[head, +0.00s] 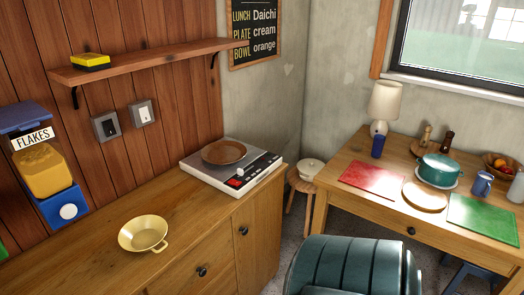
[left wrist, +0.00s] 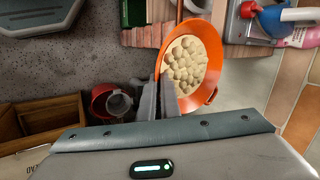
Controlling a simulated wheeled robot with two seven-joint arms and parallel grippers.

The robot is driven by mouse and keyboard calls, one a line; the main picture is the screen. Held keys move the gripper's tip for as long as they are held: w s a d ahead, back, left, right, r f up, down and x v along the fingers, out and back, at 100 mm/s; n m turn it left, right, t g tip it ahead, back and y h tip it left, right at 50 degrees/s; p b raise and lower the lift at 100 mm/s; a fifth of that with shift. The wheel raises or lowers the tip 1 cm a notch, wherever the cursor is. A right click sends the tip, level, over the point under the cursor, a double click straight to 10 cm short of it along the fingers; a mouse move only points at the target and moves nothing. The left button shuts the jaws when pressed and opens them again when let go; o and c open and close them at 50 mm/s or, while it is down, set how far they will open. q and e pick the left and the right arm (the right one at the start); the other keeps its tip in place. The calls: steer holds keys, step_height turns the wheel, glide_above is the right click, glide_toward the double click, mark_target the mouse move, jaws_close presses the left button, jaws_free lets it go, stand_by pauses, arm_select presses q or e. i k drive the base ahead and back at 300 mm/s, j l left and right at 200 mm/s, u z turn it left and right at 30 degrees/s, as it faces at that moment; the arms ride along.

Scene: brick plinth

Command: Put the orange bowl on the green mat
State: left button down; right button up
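The orange bowl (left wrist: 208,88) shows in the left wrist view, with several pale round pieces in it. My left gripper (left wrist: 168,90) is at its left rim, with the fingers close together and the rim between them. The bowl is tilted in this picture, and I cannot tell what is beneath it. The green mat (head: 484,217) lies bare at the right front of the far table in the head view. Neither gripper shows in the head view, and my right gripper is in neither view.
The table (head: 346,204) also holds a red mat (head: 372,180), a cream plate (head: 425,196), a teal pot (head: 438,170), a blue mug (head: 482,184) and a lamp (head: 386,102). A teal padded seat (head: 345,268) stands before it. A yellow bowl (head: 143,234) sits on the counter.

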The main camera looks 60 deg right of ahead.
mark_target(485, 218)
steer(key=z, duration=5.1)
steer(key=i+j, duration=0.1)
steer(key=j, duration=0.25)
steer(key=i+j, duration=0.15)
steer(key=j, duration=0.2)
steer(key=i+j, duration=0.1)
steer(key=j, duration=0.25)
steer(key=i+j, duration=0.1)
steer(key=j, duration=0.25)
steer(key=i+j, duration=0.15)
steer(key=j, duration=0.25)
steer(key=i+j, duration=0.1)
steer(key=j, duration=0.25)
